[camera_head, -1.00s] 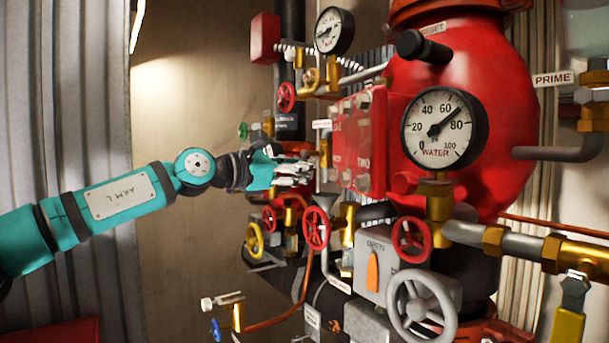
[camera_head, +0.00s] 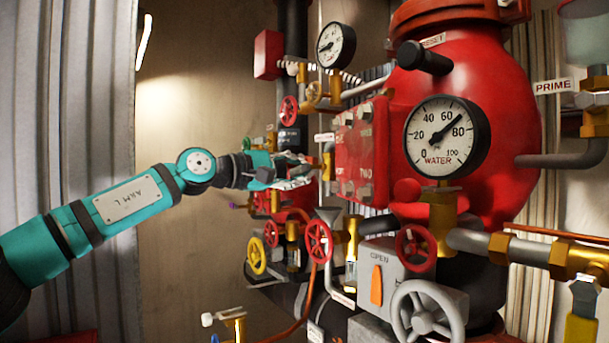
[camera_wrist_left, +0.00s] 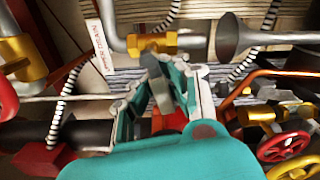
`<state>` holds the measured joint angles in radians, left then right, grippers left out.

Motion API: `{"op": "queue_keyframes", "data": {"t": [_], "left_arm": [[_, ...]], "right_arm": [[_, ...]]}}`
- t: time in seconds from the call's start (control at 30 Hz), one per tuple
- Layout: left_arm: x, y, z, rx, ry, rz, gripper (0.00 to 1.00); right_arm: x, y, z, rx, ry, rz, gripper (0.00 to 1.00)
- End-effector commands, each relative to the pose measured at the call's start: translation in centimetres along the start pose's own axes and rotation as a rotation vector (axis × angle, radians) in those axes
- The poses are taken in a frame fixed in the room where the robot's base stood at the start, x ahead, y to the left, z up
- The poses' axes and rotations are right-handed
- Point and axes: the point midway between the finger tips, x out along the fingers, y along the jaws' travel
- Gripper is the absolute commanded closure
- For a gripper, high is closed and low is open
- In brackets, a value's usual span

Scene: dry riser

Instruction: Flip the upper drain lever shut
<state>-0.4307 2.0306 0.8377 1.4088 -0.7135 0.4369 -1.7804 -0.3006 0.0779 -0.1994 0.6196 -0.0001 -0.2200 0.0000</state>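My left gripper (camera_head: 298,174) reaches in from the left and is close to a small brass valve (camera_head: 327,165) left of the red panel. In the left wrist view, the left gripper's teal and pale fingers (camera_wrist_left: 165,80) point at a brass fitting (camera_wrist_left: 152,43). A grey bar shows among the fingers. I cannot tell whether it is the upper drain lever or a finger part, nor whether the fingers touch or grip it. A white tag (camera_wrist_left: 97,45) hangs beside the fitting, its text too blurred to read. My right gripper is not in view.
Handwheels crowd the space below the gripper, including a red one (camera_head: 318,242) and a yellow one (camera_head: 256,255). The red panel (camera_head: 362,150) and water gauge (camera_head: 447,137) stand to the right. A grey funnel (camera_wrist_left: 232,38) is near the fingers. The wall at left is clear.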

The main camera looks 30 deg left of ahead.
Motion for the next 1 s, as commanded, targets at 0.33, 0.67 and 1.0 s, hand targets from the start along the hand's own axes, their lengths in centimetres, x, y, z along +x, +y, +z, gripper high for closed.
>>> {"op": "queue_keyframes", "data": {"t": [0.33,0.67,1.0], "left_arm": [[0.09,-0.01,-0.10,0.188,0.000,-0.013,1.00],[0.11,0.03,-0.07,0.241,-0.001,-0.015,1.00],[0.13,-0.02,-0.07,0.242,-0.001,-0.016,0.95]], "right_arm": [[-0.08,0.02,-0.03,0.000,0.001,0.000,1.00],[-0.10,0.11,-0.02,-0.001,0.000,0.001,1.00],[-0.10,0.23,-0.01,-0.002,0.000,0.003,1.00]]}}
